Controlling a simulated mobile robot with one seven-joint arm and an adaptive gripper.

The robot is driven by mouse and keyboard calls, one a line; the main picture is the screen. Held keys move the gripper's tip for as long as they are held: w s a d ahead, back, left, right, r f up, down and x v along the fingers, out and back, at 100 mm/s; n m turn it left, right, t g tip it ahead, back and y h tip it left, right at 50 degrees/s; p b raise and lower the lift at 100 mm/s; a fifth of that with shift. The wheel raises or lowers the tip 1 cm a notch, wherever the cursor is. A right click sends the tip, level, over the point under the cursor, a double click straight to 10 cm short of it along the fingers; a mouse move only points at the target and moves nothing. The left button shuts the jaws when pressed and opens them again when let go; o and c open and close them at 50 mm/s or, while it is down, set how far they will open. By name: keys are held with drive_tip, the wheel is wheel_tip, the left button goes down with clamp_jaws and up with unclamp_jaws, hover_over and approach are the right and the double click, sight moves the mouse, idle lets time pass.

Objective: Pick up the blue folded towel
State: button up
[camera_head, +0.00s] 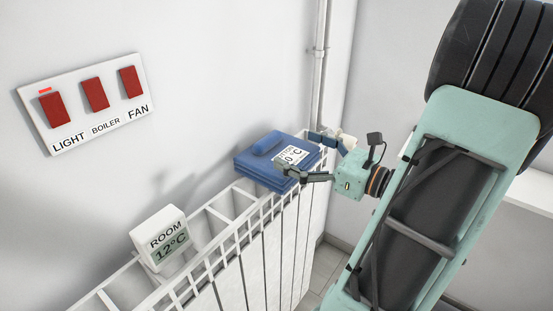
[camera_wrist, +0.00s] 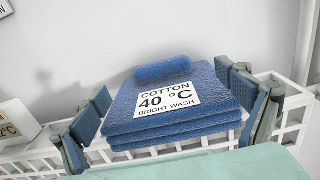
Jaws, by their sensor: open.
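The blue folded towel (camera_head: 262,168) lies in a stack of folds on top of the white radiator, with a rolled part on top and a white care label. In the wrist view the towel (camera_wrist: 180,122) sits between my two fingers, and its label reads "COTTON 40 °C BRIGHT WASH". My gripper (camera_head: 302,155) is open, with one finger at each side of the towel's near end. In the wrist view my gripper (camera_wrist: 170,115) shows a gap at the left finger; the right finger is close to the towel's side. I cannot tell whether either finger touches it.
The white radiator (camera_head: 232,240) has an open grid top. A room thermometer (camera_head: 160,237) reading 12 °C stands on it, left of the towel. A wall panel (camera_head: 88,103) has red light, boiler and fan switches. A vertical pipe (camera_head: 319,75) runs behind the towel.

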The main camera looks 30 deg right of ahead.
sight(271, 138)
drive_tip(key=x, duration=0.7)
drive_tip(key=shift+w+a, duration=0.1)
drive_tip(key=shift+w, duration=0.1)
drive_tip(key=shift+c, duration=0.7)
drive_tip(key=c, duration=1.3)
drive_tip(key=shift+c, duration=0.4)
drive_tip(key=shift+r, duration=0.1)
